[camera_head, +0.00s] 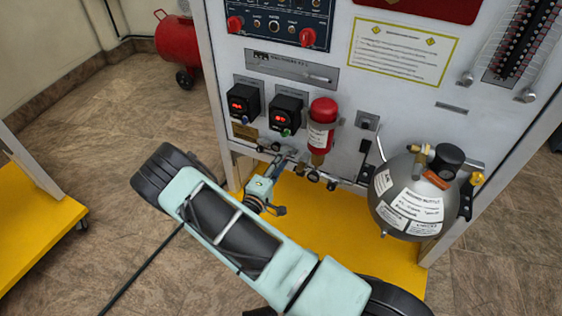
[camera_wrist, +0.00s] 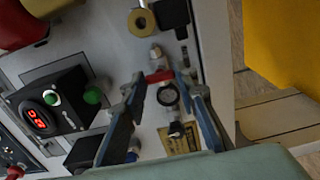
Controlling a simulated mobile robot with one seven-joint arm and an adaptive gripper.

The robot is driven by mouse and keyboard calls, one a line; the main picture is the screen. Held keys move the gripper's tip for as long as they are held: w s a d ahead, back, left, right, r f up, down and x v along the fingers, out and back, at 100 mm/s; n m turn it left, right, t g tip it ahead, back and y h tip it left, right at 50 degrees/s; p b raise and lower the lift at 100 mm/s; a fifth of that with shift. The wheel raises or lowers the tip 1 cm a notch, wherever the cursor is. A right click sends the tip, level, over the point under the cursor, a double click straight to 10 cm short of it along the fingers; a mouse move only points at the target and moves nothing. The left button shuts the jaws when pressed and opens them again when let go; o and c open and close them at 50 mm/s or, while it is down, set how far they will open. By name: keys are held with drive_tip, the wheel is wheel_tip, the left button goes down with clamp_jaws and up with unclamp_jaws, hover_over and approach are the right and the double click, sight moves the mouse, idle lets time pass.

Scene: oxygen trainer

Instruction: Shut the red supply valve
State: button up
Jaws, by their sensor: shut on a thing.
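The red supply valve (camera_wrist: 158,76) shows in the wrist view as a small red handle on metal fittings at the panel. My gripper (camera_wrist: 162,83) has its two blue fingers on either side of this handle and is shut on it. A round black-rimmed part (camera_wrist: 168,95) sits just below the handle between the fingers. In the head view my gripper (camera_head: 277,166) reaches the pipe fittings at the panel's lower edge. The red handle is too small and covered to make out there.
Two black meters with red displays (camera_head: 243,101) (camera_head: 286,113) sit above the fittings. A red bottle (camera_head: 321,130) hangs close by on the right. A grey sphere (camera_head: 412,195) stands farther right. A yellow base (camera_head: 335,215) lies below. Open floor is left.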

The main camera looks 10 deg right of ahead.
drive_tip(key=shift+a, duration=0.1)
drive_tip(key=o, duration=1.2)
drive_tip(key=shift+c, duration=0.2)
drive_tip(key=shift+s, duration=0.1)
drive_tip(key=v, duration=1.2)
